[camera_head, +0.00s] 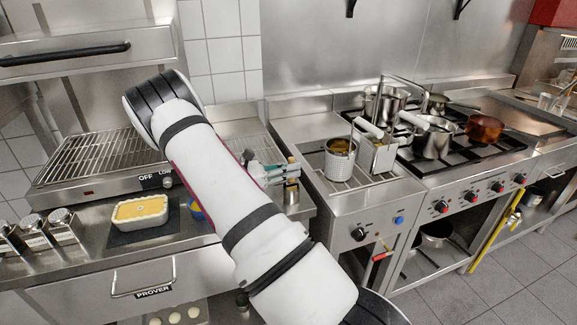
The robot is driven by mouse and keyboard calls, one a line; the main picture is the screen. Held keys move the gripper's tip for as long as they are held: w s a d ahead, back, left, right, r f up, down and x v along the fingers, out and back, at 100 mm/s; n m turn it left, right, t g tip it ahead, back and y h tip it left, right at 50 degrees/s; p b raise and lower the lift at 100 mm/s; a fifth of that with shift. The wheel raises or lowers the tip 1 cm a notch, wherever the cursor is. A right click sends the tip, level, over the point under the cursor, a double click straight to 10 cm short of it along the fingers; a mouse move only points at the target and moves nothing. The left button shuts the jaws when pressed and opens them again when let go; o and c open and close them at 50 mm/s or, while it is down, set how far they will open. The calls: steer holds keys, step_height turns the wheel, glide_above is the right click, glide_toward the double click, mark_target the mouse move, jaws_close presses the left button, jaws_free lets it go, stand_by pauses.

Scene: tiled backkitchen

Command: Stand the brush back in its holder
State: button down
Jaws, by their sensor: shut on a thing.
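My gripper (289,172) is at the right end of the left counter, partly hidden behind my white arm. It is shut on a slim upright thing with a tan top (291,160), which looks like the brush; only a small part shows above the fingers. A small steel cup (291,194), which looks like the holder, stands directly below the fingers near the counter's edge. I cannot tell whether the brush's lower end is inside the cup or above it.
A yellow-filled dish (140,212) and shakers (36,231) are at left. A grill rack (100,160) stands behind.

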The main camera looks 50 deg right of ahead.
steer(key=shift+f, duration=0.1)
steer(key=c, duration=1.6)
jaws_free()
steer(key=shift+o, duration=0.2)
steer(key=shift+a, duration=0.1)
steer(key=v, duration=1.2)
